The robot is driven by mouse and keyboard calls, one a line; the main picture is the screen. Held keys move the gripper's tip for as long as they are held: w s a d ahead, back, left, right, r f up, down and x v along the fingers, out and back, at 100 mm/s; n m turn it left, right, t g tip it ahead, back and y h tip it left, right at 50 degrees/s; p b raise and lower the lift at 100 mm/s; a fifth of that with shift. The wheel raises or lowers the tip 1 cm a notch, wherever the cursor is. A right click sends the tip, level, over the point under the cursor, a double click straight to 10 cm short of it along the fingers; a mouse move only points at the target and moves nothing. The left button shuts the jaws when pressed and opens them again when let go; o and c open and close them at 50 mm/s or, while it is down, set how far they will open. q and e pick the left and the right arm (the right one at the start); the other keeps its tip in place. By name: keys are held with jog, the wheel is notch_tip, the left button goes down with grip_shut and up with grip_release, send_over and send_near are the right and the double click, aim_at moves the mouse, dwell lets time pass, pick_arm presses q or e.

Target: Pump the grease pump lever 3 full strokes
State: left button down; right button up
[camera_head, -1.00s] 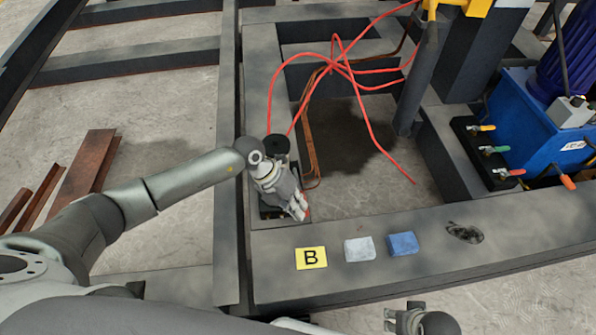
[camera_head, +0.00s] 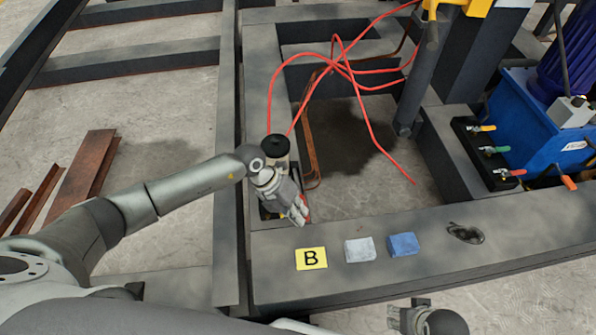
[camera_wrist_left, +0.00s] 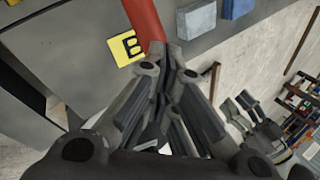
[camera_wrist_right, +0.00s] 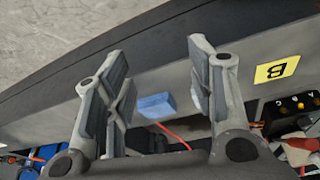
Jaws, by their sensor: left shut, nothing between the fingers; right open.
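The grease pump (camera_head: 277,147), a pale cylinder with a black cap, stands at the inner corner of the dark steel frame, partly hidden by my left wrist. My left gripper (camera_head: 304,219) is shut and empty, pointing down in front of the pump. The red lever (camera_wrist_left: 145,20) runs to my left fingertips (camera_wrist_left: 172,55) in the left wrist view, passing beside or behind them. I cannot tell whether they touch. Only a bit of red shows at the fingers in the head view. My right gripper (camera_wrist_right: 158,62) is open and empty, near the bottom edge of the head view.
A yellow B label (camera_head: 311,258), a grey block (camera_head: 360,250) and a blue block (camera_head: 403,245) lie on the front beam. Red hoses (camera_head: 345,70) loop over the frame opening. A blue power unit (camera_head: 535,125) with valve handles stands at right.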

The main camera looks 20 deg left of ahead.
pick_arm(q)
jog(key=shift+f, duration=0.15)
pick_arm(e)
jog(key=shift+s+f, duration=0.1)
pick_arm(q)
jog(key=w+a+r+p, duration=0.2)
jog(key=w+r+p, duration=0.3)
jog(key=r, duration=0.5)
jog(key=shift+w+a+r, duration=0.35)
jog(key=shift+w, duration=0.45)
pick_arm(e)
jog(key=s+f, duration=0.3)
jog(key=f, duration=0.4)
jog(key=s+f+g, duration=0.1)
jog(key=s+f, duration=0.2)
jog(key=f, duration=0.5)
jog(key=shift+s+d, duration=0.3)
jog(key=shift+d, duration=0.1)
pick_arm(q)
jog(key=shift+s, duration=0.1)
